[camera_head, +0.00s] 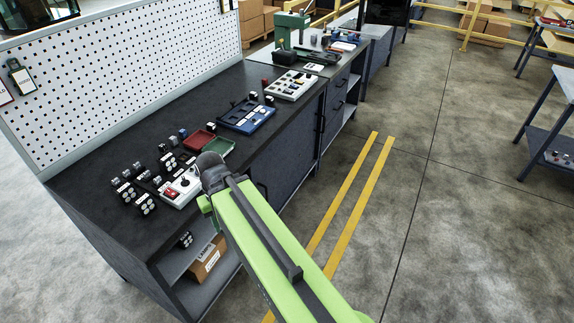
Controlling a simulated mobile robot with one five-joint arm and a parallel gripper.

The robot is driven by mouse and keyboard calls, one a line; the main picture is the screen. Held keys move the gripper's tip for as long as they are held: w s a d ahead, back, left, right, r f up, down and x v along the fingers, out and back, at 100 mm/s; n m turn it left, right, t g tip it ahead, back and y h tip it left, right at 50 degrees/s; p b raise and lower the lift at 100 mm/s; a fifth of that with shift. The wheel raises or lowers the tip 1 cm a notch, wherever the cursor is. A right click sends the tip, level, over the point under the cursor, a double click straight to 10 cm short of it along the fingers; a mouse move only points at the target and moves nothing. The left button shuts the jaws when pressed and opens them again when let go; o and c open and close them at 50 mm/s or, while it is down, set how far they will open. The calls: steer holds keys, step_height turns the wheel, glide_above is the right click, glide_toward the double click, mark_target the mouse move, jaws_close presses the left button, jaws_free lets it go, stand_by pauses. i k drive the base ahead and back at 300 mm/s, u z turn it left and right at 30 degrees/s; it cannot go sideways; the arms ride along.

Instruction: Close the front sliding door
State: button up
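The front sliding door (284,152) is a dark blue-grey panel on the front of the long black-topped workbench (232,88). It covers the right part of the cabinet front. A dark handle (263,189) shows near its left side, partly beside my arm. The left part of the cabinet is open, with a shelf and a cardboard box (207,259) inside. My green arm reaches from the bottom toward the bench front, and its dark rounded joint hides part of the cabinet. My gripper's fingers do not show, so contact with the door cannot be seen.
A white pegboard (120,75) stands behind the bench. Small parts, a red tray (195,139), a green tray (219,147) and a blue tray (247,117) lie on top. Yellow floor lines (355,195) run along the bench front.

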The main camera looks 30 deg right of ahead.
mark_target(277, 173)
steer(key=z, duration=0.25)
steer(key=i, duration=0.9)
steer(key=u, duration=0.55)
steer(key=k, duration=0.1)
steer(key=u, duration=2.05)
steer(key=k, duration=1.75)
steer(key=z, duration=1.1)
steer(key=i, duration=0.5)
steer(key=u, duration=0.15)
